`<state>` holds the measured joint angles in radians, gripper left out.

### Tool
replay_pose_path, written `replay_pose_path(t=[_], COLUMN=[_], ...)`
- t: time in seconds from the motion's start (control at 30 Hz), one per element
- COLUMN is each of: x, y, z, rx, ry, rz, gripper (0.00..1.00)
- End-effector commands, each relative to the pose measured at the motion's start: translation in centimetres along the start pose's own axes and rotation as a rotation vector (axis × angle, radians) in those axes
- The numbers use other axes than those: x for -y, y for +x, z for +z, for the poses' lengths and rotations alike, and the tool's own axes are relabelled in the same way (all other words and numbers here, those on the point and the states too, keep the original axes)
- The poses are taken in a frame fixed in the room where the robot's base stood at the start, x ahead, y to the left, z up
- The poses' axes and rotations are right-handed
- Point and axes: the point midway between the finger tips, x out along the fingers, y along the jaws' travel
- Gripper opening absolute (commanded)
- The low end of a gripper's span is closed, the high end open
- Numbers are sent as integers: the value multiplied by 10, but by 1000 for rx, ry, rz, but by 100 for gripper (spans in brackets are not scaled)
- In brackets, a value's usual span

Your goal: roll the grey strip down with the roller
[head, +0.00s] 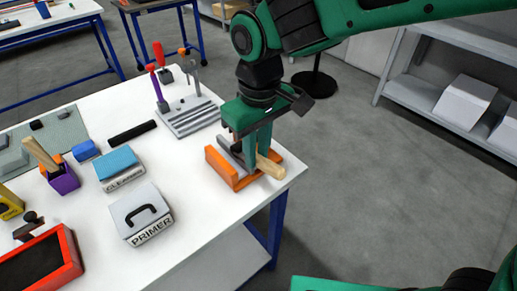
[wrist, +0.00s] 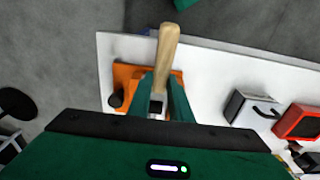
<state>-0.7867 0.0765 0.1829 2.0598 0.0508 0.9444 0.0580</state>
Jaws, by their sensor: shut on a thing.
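My gripper (head: 257,160) points down at the near right corner of the white table and is shut on the roller. The roller's pale wooden handle (head: 271,168) sticks out past the fingers to the right. The wrist view shows my gripper (wrist: 161,88) with the handle (wrist: 168,48) beyond the fingertips. The roller is at an orange stand (head: 222,168), also in the wrist view (wrist: 125,73); I cannot tell whether it is clear of the stand. The fingers hide part of the roller. I cannot make out the grey strip for certain.
A grey rack (head: 190,121) with upright tools stands behind the stand. Left are a PRIMER box (head: 127,205), a blue-topped CLEANER box (head: 117,163), a black bar (head: 132,132) and a red-framed tray (head: 62,262). The table's right edge is close to the stand.

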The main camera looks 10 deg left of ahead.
Motion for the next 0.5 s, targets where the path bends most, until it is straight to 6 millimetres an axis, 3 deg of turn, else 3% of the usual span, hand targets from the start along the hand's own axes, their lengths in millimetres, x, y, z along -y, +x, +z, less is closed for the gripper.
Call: replay_pose_path(t=[0.5], x=[0], y=[0], z=[-6], rx=[1], ry=[0], rz=[0], gripper=[0])
